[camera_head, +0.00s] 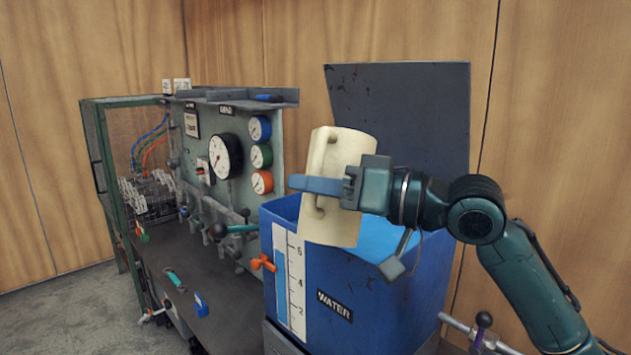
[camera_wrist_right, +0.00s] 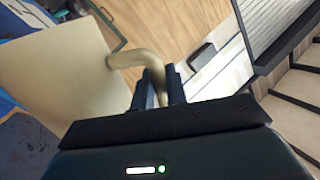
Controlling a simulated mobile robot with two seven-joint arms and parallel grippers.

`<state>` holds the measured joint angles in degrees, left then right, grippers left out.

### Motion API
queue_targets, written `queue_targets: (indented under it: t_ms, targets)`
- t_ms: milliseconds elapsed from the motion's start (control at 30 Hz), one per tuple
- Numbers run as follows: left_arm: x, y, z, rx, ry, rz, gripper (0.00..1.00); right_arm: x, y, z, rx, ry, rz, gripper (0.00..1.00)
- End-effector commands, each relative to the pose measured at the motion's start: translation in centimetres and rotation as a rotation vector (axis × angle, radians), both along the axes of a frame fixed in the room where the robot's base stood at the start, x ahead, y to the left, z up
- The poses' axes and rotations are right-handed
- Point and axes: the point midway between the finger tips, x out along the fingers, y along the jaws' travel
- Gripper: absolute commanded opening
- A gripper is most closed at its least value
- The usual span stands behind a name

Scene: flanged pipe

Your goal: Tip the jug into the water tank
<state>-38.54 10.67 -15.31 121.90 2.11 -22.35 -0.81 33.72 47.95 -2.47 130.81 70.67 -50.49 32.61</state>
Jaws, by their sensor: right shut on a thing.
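The cream jug (camera_head: 337,222) is held up at the open top of the blue water tank (camera_head: 385,305), its lower end in front of the tank's near wall. It leans slightly, with its upper end to the right. Its mouth and contents cannot be made out. My right gripper (camera_head: 318,186) reaches in from the right and is shut on the jug's handle. In the right wrist view, the handle (camera_wrist_right: 128,59) runs between the fingers (camera_wrist_right: 160,85), and the jug's body (camera_wrist_right: 55,70) fills the left side. Light blue water (camera_head: 385,238) shows inside the tank. My left gripper is not in view.
A grey panel with gauges (camera_head: 222,156) and valves stands left of the tank. The tank's dark raised lid (camera_head: 420,110) stands behind the jug. Small tools lie on the bench (camera_head: 215,290).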

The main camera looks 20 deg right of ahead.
Motion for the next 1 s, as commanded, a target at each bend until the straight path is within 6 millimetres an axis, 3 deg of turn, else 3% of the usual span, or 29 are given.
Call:
queue_targets:
  t_ms: [1000]
  targets:
    - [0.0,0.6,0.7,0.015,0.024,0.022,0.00,0.2,-0.3,2.7,0.223,0.189,0.000,0.00]
